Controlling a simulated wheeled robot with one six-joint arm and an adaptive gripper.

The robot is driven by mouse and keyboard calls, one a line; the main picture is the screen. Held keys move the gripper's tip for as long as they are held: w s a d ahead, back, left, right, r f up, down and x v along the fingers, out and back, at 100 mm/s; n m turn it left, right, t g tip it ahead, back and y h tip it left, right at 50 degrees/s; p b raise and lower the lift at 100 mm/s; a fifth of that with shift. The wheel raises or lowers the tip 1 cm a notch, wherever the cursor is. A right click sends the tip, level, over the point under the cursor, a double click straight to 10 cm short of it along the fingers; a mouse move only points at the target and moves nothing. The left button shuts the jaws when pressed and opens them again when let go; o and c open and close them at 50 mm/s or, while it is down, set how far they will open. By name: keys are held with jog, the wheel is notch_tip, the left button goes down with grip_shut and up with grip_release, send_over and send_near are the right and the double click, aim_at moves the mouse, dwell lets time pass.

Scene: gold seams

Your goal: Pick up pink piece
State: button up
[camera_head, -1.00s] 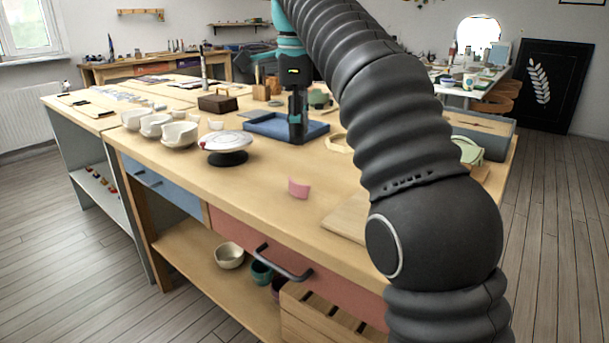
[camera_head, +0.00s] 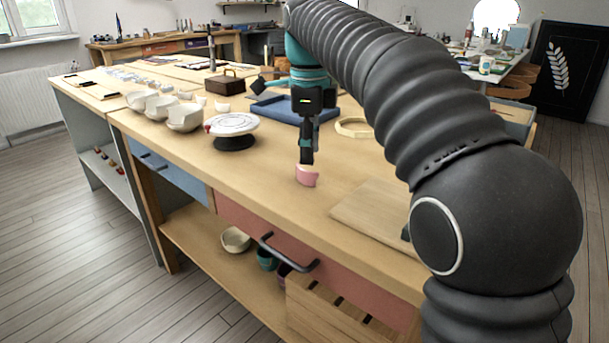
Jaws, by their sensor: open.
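The pink piece (camera_head: 307,177) is a small curved shard standing on the wooden workbench (camera_head: 262,188), near its front edge. My gripper (camera_head: 307,156) points down right at the piece, with its fingertips at or just behind the top of it. The gripper is open. The fingers overlap the piece's upper edge in the picture, and I cannot tell whether they touch it.
A white turntable (camera_head: 232,125) on a black base stands left of the gripper. White broken bowls (camera_head: 184,117) are further left. A blue tray (camera_head: 285,108) and a tan ring (camera_head: 354,127) lie behind. A wooden board (camera_head: 372,213) lies right. Bench between is clear.

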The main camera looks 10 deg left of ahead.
aim_at(311, 172)
jog(key=shift+s+d+f+b, duration=0.15)
jog(key=shift+f+b, duration=0.15)
jog(key=shift+f, duration=1.1)
jog(key=shift+s+d+f+b, duration=0.1)
jog(key=shift+f+b, duration=0.2)
jog(key=shift+f, duration=1.05)
grip_shut()
